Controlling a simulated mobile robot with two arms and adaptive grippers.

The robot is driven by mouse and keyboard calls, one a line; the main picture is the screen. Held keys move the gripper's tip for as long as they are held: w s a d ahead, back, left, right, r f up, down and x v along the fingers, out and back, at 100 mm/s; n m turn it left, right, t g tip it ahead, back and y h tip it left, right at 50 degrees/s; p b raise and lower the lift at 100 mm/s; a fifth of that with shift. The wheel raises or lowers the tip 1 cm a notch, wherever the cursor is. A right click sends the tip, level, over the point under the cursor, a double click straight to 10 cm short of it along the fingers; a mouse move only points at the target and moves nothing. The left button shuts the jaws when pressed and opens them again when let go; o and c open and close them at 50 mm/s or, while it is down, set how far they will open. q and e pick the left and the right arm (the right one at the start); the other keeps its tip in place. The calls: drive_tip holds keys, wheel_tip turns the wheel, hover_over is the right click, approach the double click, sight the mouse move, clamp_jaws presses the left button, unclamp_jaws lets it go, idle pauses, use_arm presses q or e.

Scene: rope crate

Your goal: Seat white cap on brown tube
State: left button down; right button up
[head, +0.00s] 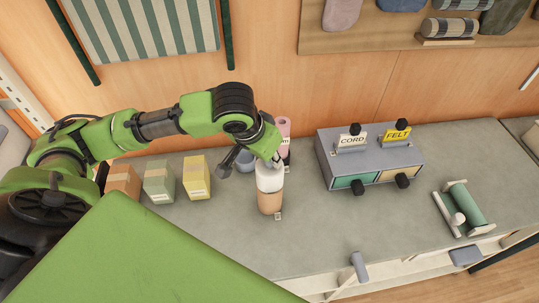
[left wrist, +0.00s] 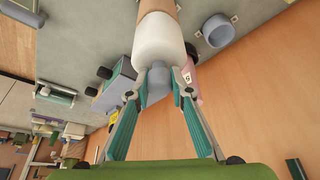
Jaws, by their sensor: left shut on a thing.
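The brown tube (head: 270,202) stands upright on the grey counter in the head view; its end also shows at the top of the left wrist view (left wrist: 158,7). The white cap (head: 269,178) is on the tube's upper end, in line with it and seemingly touching. In the left wrist view the cap (left wrist: 158,42) has a grey knob (left wrist: 155,88). My left gripper (left wrist: 160,80) is shut on this knob, with a finger on each side. I cannot tell how deep the cap sits on the tube. My right gripper is not in view.
Brown, green and yellow boxes (head: 196,178) are to the left. A grey drawer unit (head: 324,160) labelled CORD and FELT is to the right, before a green roll (head: 464,204). The counter between is clear.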

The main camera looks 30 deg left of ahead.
use_arm(q)
drive_tip(key=shift+f, duration=0.55)
idle(0.4)
drive_tip(key=c, duration=1.7)
unclamp_jaws()
drive_tip(key=shift+r, duration=0.15)
drive_tip(key=v, duration=1.1)
drive_tip(key=shift+s+r, duration=0.15)
drive_tip(key=shift+r, duration=0.2)
